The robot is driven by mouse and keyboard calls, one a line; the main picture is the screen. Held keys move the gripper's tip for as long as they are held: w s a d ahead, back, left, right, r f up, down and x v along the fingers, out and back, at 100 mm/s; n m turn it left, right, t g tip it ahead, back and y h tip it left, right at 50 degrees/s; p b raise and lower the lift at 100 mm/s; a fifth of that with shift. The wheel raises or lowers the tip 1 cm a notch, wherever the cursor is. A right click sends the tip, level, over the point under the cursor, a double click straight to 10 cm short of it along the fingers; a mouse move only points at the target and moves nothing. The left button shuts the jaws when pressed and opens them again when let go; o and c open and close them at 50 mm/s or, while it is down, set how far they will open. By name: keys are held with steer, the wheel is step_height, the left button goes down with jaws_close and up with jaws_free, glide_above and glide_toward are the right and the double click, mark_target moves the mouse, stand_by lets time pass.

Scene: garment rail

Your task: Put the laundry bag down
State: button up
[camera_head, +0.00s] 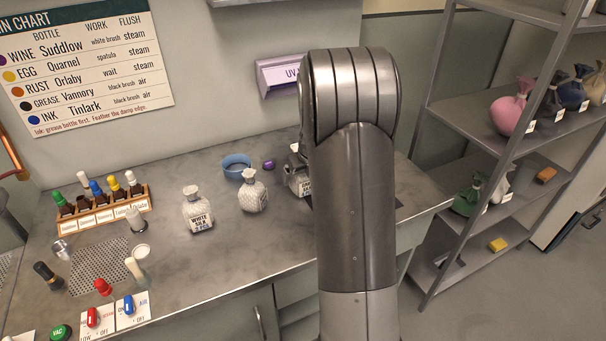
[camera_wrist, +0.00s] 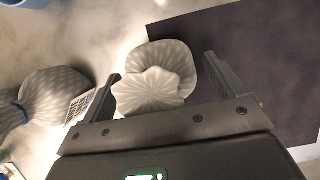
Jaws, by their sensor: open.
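A pale, patterned laundry bag with a gathered top (camera_wrist: 155,80) stands between the fingers of my gripper (camera_wrist: 164,72) in the wrist view. The fingers are open, one on each side, with a visible gap at the right finger. The bag is beside or over the edge of a dark mat (camera_wrist: 262,60); its base is hidden. In the head view a white labelled bag (camera_head: 299,186) shows just left of my arm, partly covered by it. My arm hides most of the gripper there.
Two more white bags, one labelled white silk (camera_head: 198,213) and another (camera_head: 252,196), stand left on the counter (camera_head: 190,270). A blue bowl (camera_head: 237,168) is behind them. A bottle rack (camera_head: 103,212) stands left. A shelf (camera_head: 480,110) with coloured bags is at right.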

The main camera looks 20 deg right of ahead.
steer(key=shift+r, duration=0.1)
steer(key=v, duration=1.1)
steer(key=s+a+r+n, duration=0.7)
steer(key=s+a+n, duration=0.1)
steer(key=n, duration=0.2)
steer(key=s+a+n, duration=0.5)
steer(key=s+n, duration=0.5)
steer(key=n, duration=0.3)
steer(key=s+a+r+n+t, duration=0.1)
steer(key=s+a+n, duration=0.4)
steer(key=s+n, duration=0.5)
steer(key=n, duration=0.3)
steer(key=shift+s+r, duration=0.3)
steer(key=shift+r, duration=0.05)
